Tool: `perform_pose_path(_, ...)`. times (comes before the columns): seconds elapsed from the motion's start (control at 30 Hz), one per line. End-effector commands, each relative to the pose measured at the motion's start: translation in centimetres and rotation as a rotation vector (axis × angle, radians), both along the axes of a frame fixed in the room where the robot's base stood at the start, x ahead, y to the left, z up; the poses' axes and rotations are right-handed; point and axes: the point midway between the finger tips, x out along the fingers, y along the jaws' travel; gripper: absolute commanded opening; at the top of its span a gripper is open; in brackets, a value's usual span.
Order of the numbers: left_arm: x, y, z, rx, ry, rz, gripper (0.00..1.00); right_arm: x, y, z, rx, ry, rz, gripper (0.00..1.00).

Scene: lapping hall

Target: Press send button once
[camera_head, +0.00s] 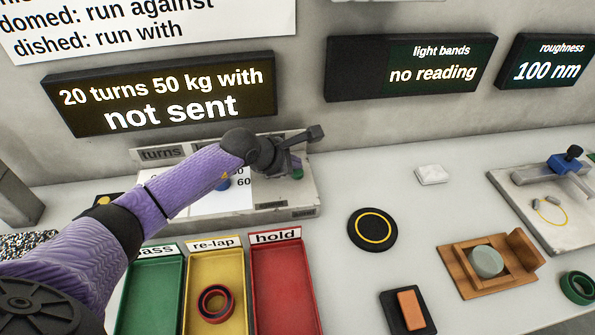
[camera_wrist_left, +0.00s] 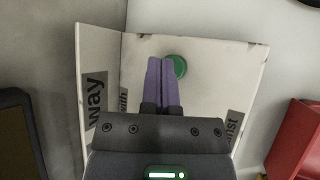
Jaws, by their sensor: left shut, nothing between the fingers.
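A grey console (camera_head: 270,214) stands against the wall, with a sign reading "turns" on its raised back. A round green button (camera_head: 298,174) sits at its right end; it also shows in the left wrist view (camera_wrist_left: 179,68). No "send" label is readable on it. My left gripper (camera_head: 291,166) is at the button. In the left wrist view its closed purple fingers (camera_wrist_left: 160,62) overlap the button's left part, and I cannot tell whether they touch it. The wall display (camera_head: 165,95) reads "20 turns 50 kg with not sent". My right gripper is out of view.
My left arm hides part of the console and a blue knob (camera_head: 222,184). In front are green (camera_head: 150,290), yellow (camera_head: 215,262) and red (camera_head: 280,275) trays; the yellow one holds a dark red ring (camera_head: 229,302). A black disc (camera_head: 372,230) lies right of them.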

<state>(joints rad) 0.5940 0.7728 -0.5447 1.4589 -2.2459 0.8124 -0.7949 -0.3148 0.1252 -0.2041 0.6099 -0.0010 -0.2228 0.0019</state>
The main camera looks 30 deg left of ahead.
Motion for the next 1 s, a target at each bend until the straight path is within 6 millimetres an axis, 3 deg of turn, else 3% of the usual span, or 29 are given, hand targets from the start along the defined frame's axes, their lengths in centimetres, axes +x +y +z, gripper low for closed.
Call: perform_pose_path(1.0,-0.01,0.03,-0.99,0.001,0.001,0.001,0.0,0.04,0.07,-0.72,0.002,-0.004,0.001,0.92)
